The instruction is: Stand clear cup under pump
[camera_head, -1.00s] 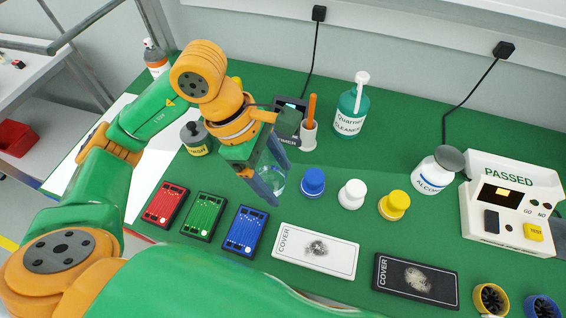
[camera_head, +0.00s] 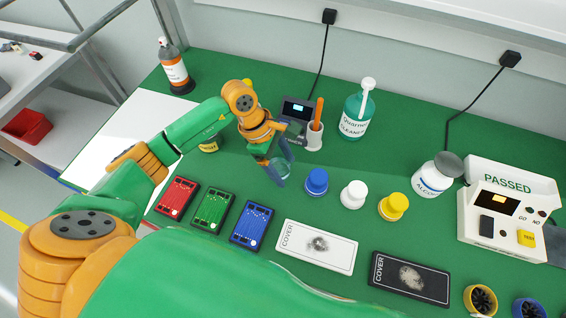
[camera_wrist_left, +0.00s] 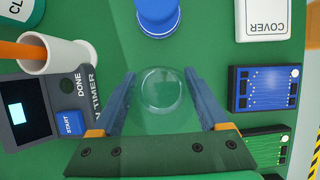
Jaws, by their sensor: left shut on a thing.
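My left gripper (camera_head: 276,170) is shut on the clear cup (camera_head: 284,168), low over the green bench top between the timer and the blue cap. In the left wrist view the clear round cup (camera_wrist_left: 160,92) sits between the two blue-grey fingers. Whether its base touches the bench is unclear. The teal cleaner bottle (camera_head: 354,120) with a white pump head (camera_head: 368,84) stands behind and to the right of the gripper, apart from the cup. My right gripper is not in view.
The timer (camera_head: 297,109) and a white holder (camera_head: 313,136) with an orange stick stand just behind the gripper. Blue (camera_head: 316,180), white (camera_head: 353,194) and yellow (camera_head: 394,206) caps stand to the right. Circuit boards (camera_head: 213,209) lie in front. The green surface before the bottle is free.

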